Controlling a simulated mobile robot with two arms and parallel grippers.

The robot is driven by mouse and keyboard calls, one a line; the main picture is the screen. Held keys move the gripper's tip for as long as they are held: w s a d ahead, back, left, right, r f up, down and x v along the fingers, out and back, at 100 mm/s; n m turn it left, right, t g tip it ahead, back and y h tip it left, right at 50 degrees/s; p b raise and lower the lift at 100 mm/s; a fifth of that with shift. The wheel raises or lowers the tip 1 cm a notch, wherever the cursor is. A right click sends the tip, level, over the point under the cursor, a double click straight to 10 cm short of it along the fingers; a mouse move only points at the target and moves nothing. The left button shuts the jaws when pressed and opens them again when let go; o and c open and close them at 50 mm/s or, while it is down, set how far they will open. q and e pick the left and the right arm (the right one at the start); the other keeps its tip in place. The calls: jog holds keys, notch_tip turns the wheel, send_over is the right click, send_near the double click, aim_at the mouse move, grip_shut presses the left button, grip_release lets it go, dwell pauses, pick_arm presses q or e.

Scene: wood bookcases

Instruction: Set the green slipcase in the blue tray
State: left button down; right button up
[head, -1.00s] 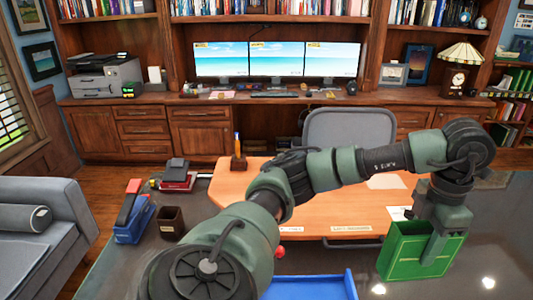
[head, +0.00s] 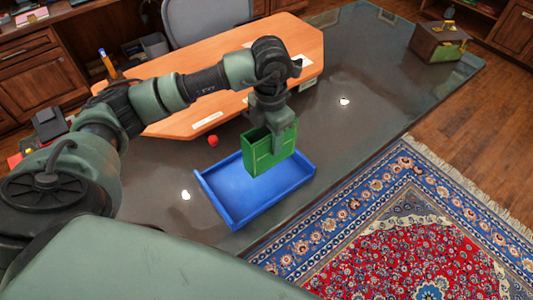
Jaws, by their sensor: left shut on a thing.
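The green slipcase (head: 264,157) is an open-topped upright box. My left gripper (head: 272,128) is shut on its upper edge and holds it upright over the blue tray (head: 226,184). The blue tray is shallow with low walls and lies on the dark glossy desk top. The slipcase hides the tray's back middle part. I cannot tell whether the slipcase's bottom touches the tray floor. My right gripper is not in view.
A small red ball (head: 213,140) lies on the desk behind the tray. An orange wooden board (head: 200,118) covers the back of the desk (head: 360,110). A wooden box (head: 437,42) stands at the far right corner. A patterned rug (head: 400,240) lies on the floor.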

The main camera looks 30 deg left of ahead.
aim_at(269, 160)
pick_arm(q)
notch_tip(269, 160, down, 6)
jog(key=shift+r+p, duration=0.25)
jog(key=shift+p, duration=0.1)
notch_tip(269, 160, down, 3)
jog(key=shift+f+p, duration=0.15)
jog(key=shift+p, duration=0.25)
jog(key=shift+f, duration=0.55)
jog(key=c, duration=1.3)
grip_release()
jog(key=shift+f, duration=0.15)
jog(key=o, duration=0.5)
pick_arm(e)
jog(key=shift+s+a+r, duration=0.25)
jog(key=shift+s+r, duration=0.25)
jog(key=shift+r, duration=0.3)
